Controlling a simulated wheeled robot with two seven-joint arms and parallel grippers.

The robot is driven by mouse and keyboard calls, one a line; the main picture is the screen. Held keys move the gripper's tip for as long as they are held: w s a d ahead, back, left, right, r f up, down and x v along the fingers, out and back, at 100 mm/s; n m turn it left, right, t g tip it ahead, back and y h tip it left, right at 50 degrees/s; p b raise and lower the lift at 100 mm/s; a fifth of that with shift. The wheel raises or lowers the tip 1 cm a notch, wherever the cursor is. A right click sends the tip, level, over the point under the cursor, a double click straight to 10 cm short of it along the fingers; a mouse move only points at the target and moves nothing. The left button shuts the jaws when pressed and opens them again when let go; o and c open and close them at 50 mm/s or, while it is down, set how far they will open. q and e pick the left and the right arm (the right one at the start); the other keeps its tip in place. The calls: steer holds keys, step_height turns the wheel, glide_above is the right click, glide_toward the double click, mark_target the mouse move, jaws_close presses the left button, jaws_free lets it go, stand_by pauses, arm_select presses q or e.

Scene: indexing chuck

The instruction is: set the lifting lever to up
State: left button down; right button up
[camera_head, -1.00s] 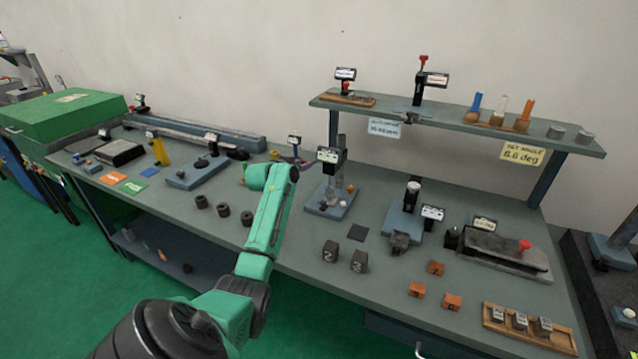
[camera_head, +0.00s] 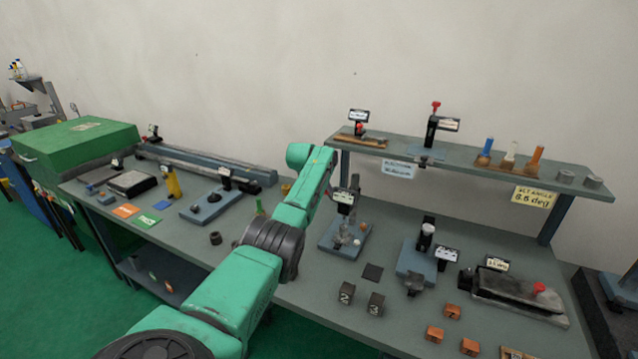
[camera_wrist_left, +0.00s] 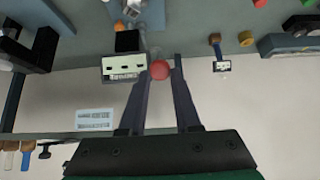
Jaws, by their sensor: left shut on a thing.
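A red ball knob (camera_wrist_left: 159,70) sits between the fingertips of my left gripper (camera_wrist_left: 163,63), which is shut on it. I take it for the lever's knob; its stem is hardly visible. Close beside it in the left wrist view is a black block with a white label plate (camera_wrist_left: 122,67). This looks like the stand with a black head and label (camera_head: 344,197) on a blue-grey base in the head view. There, my green left arm (camera_head: 306,185) reaches over the bench and hides the knob and my left fingers. My right gripper is not in view.
A raised shelf (camera_head: 470,165) with tubes and labelled devices runs along the back right. Dark cubes (camera_head: 347,292) and orange cubes (camera_head: 434,333) lie at the front. A green-topped cabinet (camera_head: 75,143) stands at the left. The bench between the devices is partly clear.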

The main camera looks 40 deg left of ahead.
arm_select(q)
steer(key=shift+d+f, duration=0.1)
steer(key=shift+f, duration=0.1)
steer(key=c, duration=0.7)
jaws_free()
steer(key=shift+c, duration=0.2)
steer(key=shift+o, duration=0.7)
steer(key=shift+w+f, duration=0.15)
steer(key=shift+w+a+f, duration=0.1)
steer(key=shift+w+a, duration=0.1)
steer(key=shift+a, duration=0.05)
steer(key=b+v, duration=0.5)
steer(key=v, duration=0.9)
steer(key=shift+r, duration=0.25)
steer(key=shift+s, duration=0.1)
steer(key=shift+d, duration=0.1)
